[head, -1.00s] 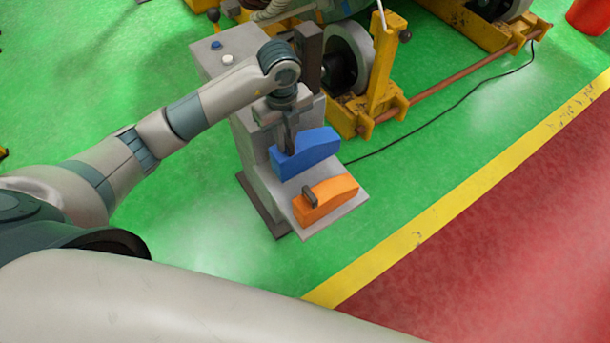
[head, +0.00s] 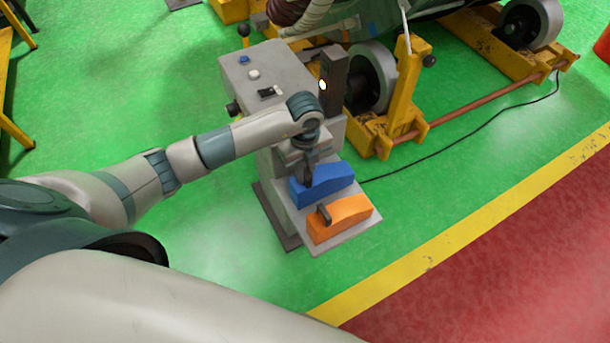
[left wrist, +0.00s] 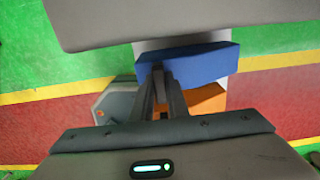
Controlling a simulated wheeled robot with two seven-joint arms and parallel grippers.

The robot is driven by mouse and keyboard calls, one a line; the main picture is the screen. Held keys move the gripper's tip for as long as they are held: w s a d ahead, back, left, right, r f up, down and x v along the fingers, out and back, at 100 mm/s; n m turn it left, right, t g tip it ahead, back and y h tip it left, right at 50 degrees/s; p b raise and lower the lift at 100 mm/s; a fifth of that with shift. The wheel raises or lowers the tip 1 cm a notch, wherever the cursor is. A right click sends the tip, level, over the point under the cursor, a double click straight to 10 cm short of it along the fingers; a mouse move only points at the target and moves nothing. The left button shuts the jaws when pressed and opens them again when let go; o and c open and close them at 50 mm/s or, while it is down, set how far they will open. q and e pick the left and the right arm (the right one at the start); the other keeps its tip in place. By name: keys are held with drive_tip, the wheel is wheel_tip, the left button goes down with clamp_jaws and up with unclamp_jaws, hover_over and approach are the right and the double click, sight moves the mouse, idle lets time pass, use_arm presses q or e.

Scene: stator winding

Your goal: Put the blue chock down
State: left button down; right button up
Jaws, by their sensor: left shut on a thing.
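The blue chock (head: 325,184) is at the grey stand's low shelf, behind the orange chock. It also shows in the left wrist view (left wrist: 205,62). My left gripper (head: 305,178) is shut on the chock's handle at its left end, which the fingers mostly hide. In the left wrist view my fingers (left wrist: 158,80) reach down to the blue chock. I cannot tell whether its underside touches the shelf. My right gripper is not in view.
The orange chock (head: 340,217) with a dark handle sits at the front of the shelf (head: 345,238), close to the blue one. The grey control stand (head: 270,70) rises behind. A yellow roller frame (head: 400,95) stands to the right. Green floor (head: 420,200) is clear at right.

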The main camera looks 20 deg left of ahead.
use_arm(q)
drive_tip(key=shift+f, duration=1.15)
drive_tip(key=c, duration=1.7)
unclamp_jaws()
